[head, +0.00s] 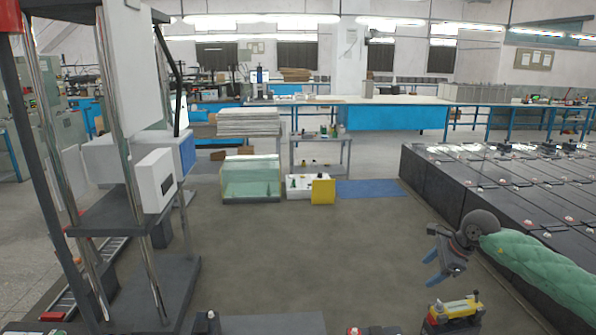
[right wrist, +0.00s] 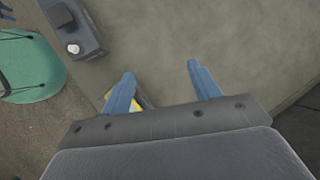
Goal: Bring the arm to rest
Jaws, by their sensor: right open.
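My right gripper (head: 436,268) hangs at the lower right of the head view, at the end of my green-sleeved arm. Its two blue fingers are apart, with nothing held between them. In the right wrist view the open fingers (right wrist: 160,74) show over the grey-brown floor. In the head view a yellow-topped block (head: 457,309) is below the gripper, apart from it. My left gripper is not in view.
Long rows of dark battery blocks (head: 480,190) stand at the right. A metal-post rack (head: 110,215) stands at the left. A glass tank (head: 250,180) and a yellow-and-white box (head: 322,190) sit farther back. The middle floor (head: 300,255) is clear.

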